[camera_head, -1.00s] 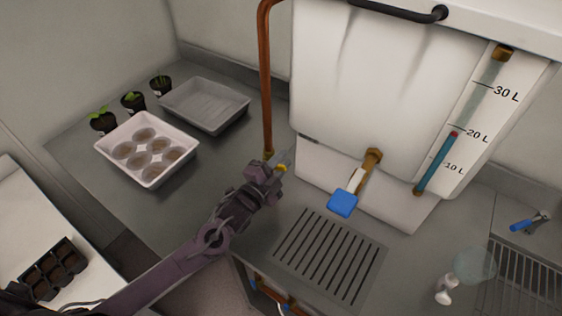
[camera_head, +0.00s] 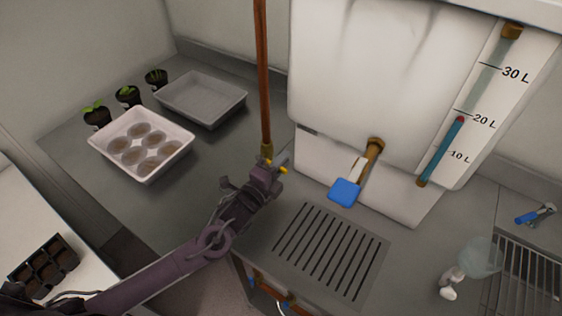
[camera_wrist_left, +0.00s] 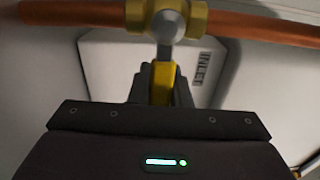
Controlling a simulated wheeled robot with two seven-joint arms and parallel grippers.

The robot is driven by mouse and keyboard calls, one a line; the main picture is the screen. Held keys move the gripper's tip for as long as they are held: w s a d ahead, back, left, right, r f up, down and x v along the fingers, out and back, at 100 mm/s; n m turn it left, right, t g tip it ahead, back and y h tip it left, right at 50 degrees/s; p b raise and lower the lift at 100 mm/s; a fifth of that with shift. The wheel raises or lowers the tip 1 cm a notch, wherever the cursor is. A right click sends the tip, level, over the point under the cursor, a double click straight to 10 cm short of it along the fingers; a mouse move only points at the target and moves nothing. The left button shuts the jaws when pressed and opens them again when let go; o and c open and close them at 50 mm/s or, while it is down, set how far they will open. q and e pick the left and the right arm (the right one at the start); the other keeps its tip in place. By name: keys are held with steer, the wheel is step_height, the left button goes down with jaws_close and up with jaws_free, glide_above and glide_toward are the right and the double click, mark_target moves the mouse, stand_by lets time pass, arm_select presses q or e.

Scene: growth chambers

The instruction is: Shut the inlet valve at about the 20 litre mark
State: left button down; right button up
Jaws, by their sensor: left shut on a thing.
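The inlet valve is a brass body (camera_wrist_left: 167,20) on a copper pipe, with a yellow lever (camera_wrist_left: 162,84). My left gripper (camera_wrist_left: 160,88) is shut on the lever, which lies crosswise to the pipe in the left wrist view. In the head view the left gripper (camera_head: 275,172) is at the foot of the upright copper pipe (camera_head: 263,75), partly hiding the valve. The white tank (camera_head: 385,75) has a level gauge (camera_head: 440,150) with a blue column. Its red float (camera_head: 460,119) is just below the 20 L mark. My right gripper is out of view.
A label reading INLET (camera_wrist_left: 205,68) is behind the lever. A blue-handled outlet tap (camera_head: 345,191) is on the tank front above a slotted drain (camera_head: 330,250). A white pot tray (camera_head: 142,172), grey tray (camera_head: 202,98) and seedling pots (camera_head: 127,96) stand left.

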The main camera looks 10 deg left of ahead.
arm_select(q)
steer(key=shift+f, duration=0.1)
steer(key=c, duration=1.3)
jaws_free()
steer(key=shift+c, duration=0.2)
steer(key=shift+s, duration=0.1)
steer(key=b+v, duration=0.2)
steer(key=v, duration=0.5)
steer(key=shift+s+a, duration=0.15)
steer(key=shift+s, duration=0.2)
